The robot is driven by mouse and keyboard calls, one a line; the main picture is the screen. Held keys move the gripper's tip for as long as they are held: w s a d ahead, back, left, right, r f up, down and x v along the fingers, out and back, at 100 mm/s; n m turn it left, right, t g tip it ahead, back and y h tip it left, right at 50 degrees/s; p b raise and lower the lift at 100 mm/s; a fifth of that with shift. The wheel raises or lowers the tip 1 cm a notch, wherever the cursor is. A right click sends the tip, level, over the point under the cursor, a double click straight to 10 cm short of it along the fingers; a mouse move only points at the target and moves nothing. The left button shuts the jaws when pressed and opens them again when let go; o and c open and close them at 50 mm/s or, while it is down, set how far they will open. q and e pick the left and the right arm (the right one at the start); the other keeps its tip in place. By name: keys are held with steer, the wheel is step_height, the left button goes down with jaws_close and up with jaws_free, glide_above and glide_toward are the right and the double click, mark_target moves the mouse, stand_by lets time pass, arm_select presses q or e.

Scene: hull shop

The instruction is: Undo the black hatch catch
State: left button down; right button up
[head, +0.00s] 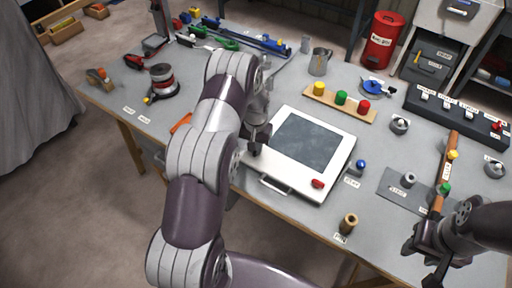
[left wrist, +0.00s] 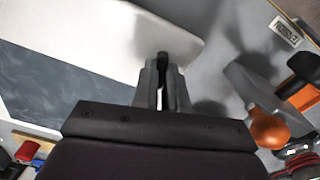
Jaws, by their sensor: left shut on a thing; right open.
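The white hatch (head: 338,158) with a dark grey window lies on the bench, a handle (head: 275,186) on its near edge. A red catch (head: 318,184) sits at its near right corner. My left gripper (head: 256,150) is at the hatch's left edge, pointing down. In the left wrist view its fingers are shut on the small black catch (left wrist: 163,58), beside the white hatch frame (left wrist: 110,38). The fingers hide most of the catch, so I cannot tell which way it is turned. My right gripper (head: 430,262) is open and empty over the bench's near right.
A board with yellow, green and red knobs (head: 340,98) lies behind the hatch. A blue knob (head: 361,165) and a brass cylinder (head: 349,222) stand right of it. An orange-handled tool (head: 181,122) lies to the left. In the left wrist view an orange rounded thing (left wrist: 269,130) is close by.

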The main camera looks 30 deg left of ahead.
arm_select(q)
steer(key=n+b, duration=0.1)
steer(key=n, duration=0.2)
steer(key=shift+n, duration=0.4)
steer(key=n, duration=0.3)
steer(key=shift+n+b, duration=0.3)
steer(key=shift+b, duration=0.1)
steer(key=n, duration=0.3)
steer(key=shift+n, duration=0.3)
steer(key=shift+n+b, duration=0.5)
steer(key=shift+n, duration=1.7)
steer(key=c, duration=1.2)
jaws_free()
steer(key=shift+o, duration=0.2)
steer(key=shift+r, duration=0.1)
